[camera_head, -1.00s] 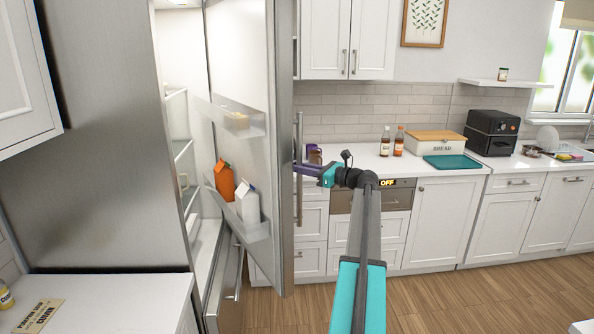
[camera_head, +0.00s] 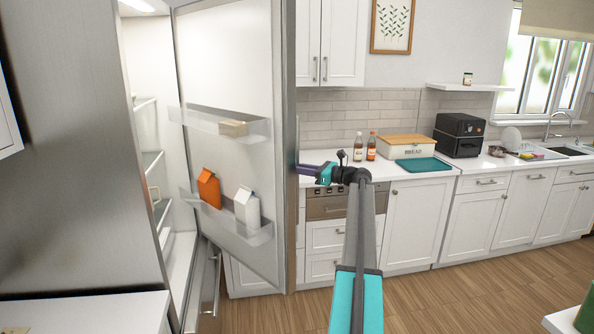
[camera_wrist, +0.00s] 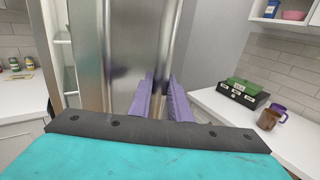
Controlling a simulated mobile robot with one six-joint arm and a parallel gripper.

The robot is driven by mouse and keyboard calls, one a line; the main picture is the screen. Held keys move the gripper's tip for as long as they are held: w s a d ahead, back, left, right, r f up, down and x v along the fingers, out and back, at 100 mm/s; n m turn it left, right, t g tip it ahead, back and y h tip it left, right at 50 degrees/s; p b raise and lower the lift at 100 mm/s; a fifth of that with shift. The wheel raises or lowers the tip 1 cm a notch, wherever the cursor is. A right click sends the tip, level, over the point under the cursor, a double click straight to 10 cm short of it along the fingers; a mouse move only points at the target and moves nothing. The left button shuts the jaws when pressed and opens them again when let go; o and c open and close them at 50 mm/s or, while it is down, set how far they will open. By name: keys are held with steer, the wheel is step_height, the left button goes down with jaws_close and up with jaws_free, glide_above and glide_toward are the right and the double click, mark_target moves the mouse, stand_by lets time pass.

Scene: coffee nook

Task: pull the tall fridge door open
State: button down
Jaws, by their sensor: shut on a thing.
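The tall fridge door (camera_head: 228,75) stands wide open in the head view, its white inner face and shelves toward me. The steel fridge body (camera_head: 70,150) is on the left, with its lit interior (camera_head: 140,70) showing. My gripper (camera_head: 303,168) is at the outer side of the door, its fingertips partly hidden by the door's edge. In the wrist view, the purple fingers (camera_wrist: 161,88) are shut around the vertical steel handle bar (camera_wrist: 168,45), one on each side. The door's steel front (camera_wrist: 128,50) is behind it.
An orange carton (camera_head: 209,188) and a white carton (camera_head: 247,208) stand in the lower door shelf (camera_head: 265,238). A counter with a bread box (camera_head: 400,150) runs along the back. A white counter (camera_head: 90,312) is at front left. Wooden floor (camera_head: 470,300) is clear at right.

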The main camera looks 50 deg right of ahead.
steer(key=shift+s+d, duration=0.1)
steer(key=shift+d, duration=0.1)
steer(key=c, duration=1.6)
jaws_free()
steer(key=shift+c, duration=0.2)
steer(key=shift+a, duration=0.1)
steer(key=b+v, duration=0.3)
steer(key=v, duration=1)
steer(key=shift+s+b, duration=0.35)
